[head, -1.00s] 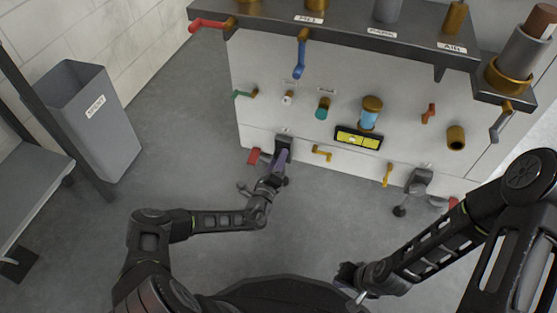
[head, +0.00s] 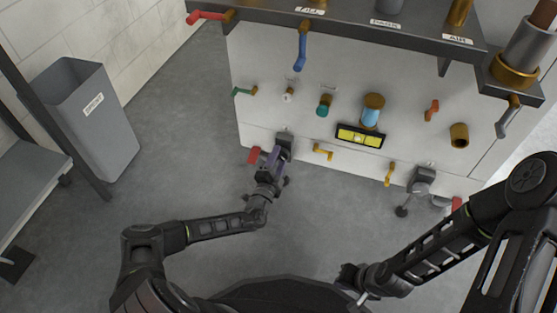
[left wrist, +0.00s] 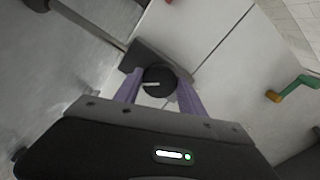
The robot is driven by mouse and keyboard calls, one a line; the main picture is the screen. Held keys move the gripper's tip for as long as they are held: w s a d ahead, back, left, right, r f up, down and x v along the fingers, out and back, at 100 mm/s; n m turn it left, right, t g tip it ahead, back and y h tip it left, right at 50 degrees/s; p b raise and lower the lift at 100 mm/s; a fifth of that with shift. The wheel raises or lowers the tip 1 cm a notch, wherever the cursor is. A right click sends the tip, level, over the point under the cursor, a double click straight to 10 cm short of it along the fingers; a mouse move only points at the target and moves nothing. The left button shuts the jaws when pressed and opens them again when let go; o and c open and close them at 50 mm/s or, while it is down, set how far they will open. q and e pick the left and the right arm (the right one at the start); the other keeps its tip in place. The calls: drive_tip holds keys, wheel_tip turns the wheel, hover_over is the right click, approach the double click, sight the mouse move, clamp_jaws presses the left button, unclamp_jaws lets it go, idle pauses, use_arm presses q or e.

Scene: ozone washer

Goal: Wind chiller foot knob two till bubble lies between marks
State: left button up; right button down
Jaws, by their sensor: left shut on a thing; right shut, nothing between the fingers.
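The white-fronted machine carries a yellow bubble level (head: 360,136) low on its front; a dark bubble mark shows near its middle, too small to place exactly against the marks. My left gripper (head: 278,157) is at the machine's lower left foot. In the left wrist view its purple fingers (left wrist: 160,92) are shut on a round black foot knob (left wrist: 158,80) with a white line on its face. Another foot with a black knob (head: 402,211) stands at the lower right, apart from both grippers. My right gripper (head: 350,285) is shut and empty at the bottom, away from the machine.
Several coloured handles stick out of the front, including a blue one (head: 300,52), a teal one (head: 324,106) and a yellow one (head: 323,151). A red block (head: 254,155) is beside the left foot. A grey bin (head: 85,120) stands left. The floor between is clear.

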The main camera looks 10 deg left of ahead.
use_arm(q)
drive_tip(key=shift+f+n+b, duration=0.15)
drive_tip(key=shift+n+b, duration=0.4)
drive_tip(key=shift+n, duration=1.65)
drive_tip(key=o, duration=1.4)
drive_tip(key=shift+c, duration=0.2)
drive_tip(key=shift+s, duration=0.1)
drive_tip(key=shift+s+p, duration=0.3)
drive_tip(key=shift+s, duration=0.05)
drive_tip(key=s+p, duration=0.2)
drive_tip(key=s, duration=0.5)
drive_tip(key=shift+a+p, duration=0.25)
drive_tip(key=shift+p, duration=0.05)
